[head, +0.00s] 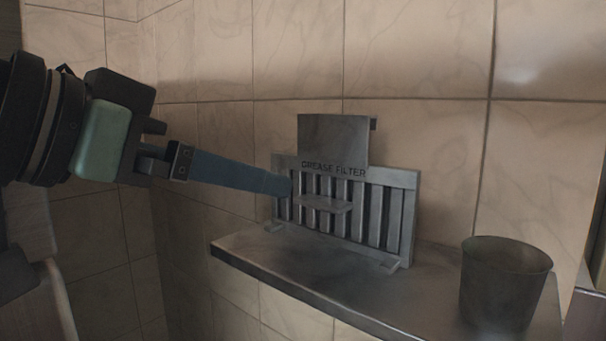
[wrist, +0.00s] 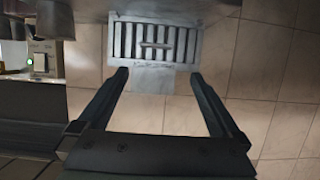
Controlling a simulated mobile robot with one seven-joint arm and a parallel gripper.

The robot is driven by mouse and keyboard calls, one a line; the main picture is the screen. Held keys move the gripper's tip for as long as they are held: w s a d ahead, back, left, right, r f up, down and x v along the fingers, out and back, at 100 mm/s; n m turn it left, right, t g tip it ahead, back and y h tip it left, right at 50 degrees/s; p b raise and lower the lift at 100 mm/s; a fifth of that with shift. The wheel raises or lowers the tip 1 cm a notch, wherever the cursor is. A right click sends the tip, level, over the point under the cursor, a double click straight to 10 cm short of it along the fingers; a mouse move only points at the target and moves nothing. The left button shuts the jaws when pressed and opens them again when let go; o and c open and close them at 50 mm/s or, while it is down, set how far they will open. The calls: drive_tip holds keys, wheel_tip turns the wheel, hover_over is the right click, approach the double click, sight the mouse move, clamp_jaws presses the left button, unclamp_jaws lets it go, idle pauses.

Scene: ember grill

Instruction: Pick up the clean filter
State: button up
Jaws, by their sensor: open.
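The clean filter is a grey slatted metal panel (head: 402,180) marked "GREASE FILTER" along its top rim. It stands upright on a metal shelf (head: 290,262) against the tiled wall, with a small handle (head: 325,204) across its front. In the wrist view the filter (wrist: 192,45) shows beyond the fingertips. My gripper (head: 286,187) reaches in from the left, its tips in front of the filter's left part in the head view. In the wrist view my gripper (wrist: 160,75) is open with nothing between its fingers. Whether a tip touches the filter is unclear.
A grey plate (head: 333,138) rises behind the filter's top. A dark metal cup (head: 506,290) stands at the shelf's right end. Shelf surface lies bare between filter and cup. A pale box with a green light (wrist: 43,62) is at the left in the wrist view.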

drive_tip(key=b, duration=0.2)
approach(319, 201)
drive_tip(key=shift+w+d+f+g, duration=0.3)
drive_tip(key=shift+w+d, duration=0.4)
drive_tip(key=shift+w, duration=0.1)
drive_tip(key=shift+w+d+f, duration=0.1)
drive_tip(key=shift+w+f, duration=0.1)
drive_tip(key=shift+w, duration=0.3)
drive_tip(key=b+x, duration=0.1)
drive_tip(key=x, duration=0.3)
drive_tip(key=shift+d+f, duration=0.1)
drive_tip(key=shift+d, duration=0.1)
drive_tip(key=shift+w+d+f, duration=0.15)
drive_tip(key=shift+w, duration=0.25)
drive_tip(key=shift+s, duration=0.15)
drive_tip(key=shift+c, duration=1.4)
clamp_jaws()
